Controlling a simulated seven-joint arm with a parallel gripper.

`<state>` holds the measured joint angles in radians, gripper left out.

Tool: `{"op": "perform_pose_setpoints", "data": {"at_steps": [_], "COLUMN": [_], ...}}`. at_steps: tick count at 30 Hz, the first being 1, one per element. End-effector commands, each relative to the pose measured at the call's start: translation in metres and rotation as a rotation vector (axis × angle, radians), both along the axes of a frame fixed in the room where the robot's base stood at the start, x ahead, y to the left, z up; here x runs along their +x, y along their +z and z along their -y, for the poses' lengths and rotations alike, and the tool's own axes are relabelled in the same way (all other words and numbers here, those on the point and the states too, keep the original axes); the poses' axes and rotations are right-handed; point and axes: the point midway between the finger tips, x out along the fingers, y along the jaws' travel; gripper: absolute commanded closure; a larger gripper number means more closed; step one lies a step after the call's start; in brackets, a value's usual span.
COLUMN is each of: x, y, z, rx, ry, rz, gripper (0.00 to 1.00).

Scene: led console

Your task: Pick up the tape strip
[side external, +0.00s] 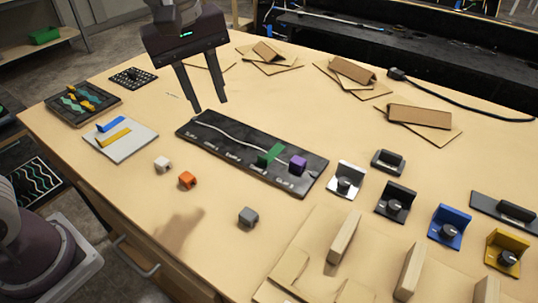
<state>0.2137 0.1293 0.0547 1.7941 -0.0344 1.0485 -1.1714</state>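A white card (134,147) lies at the left of the table. On it are a blue strip (110,124) and a yellow strip (115,137), which look like tape strips. A green strip-like piece (271,154) stands on the long black console board (222,157), beside a purple block (298,164). I cannot tell which strip is the task's. My gripper (210,107) is open and empty, fingers pointing down, over or just behind the left end of the board. It is right of the white card and apart from it.
White (163,164), orange (187,180) and grey (248,216) blocks lie in front of the board. A dark tray (106,94) is at the far left. Knobbed blocks and wooden pieces crowd the right; cardboard pieces (352,72) lie at the back.

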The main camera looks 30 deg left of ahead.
Motion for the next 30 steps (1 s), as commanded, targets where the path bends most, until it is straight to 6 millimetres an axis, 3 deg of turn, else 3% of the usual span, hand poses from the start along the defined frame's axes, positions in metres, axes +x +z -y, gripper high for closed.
{"op": "perform_pose_setpoints", "data": {"at_steps": [1, 3, 8, 14, 21, 30], "x": [0.024, 0.049, 0.076, 0.079, 0.076, 0.076], "y": [-0.021, -0.047, -0.088, -0.113, -0.156, -0.165], "z": [0.015, 0.032, 0.055, 0.057, 0.053, 0.053], "rx": [-0.006, -0.009, 0.003, 0.006, 0.006, 0.004], "ry": [0.115, 0.279, 0.502, 0.546, 0.545, 0.544], "rz": [-0.054, -0.108, -0.168, -0.178, -0.179, -0.175], "gripper": [0.69, 0.69, 0.69, 0.69, 0.69, 0.69]}}
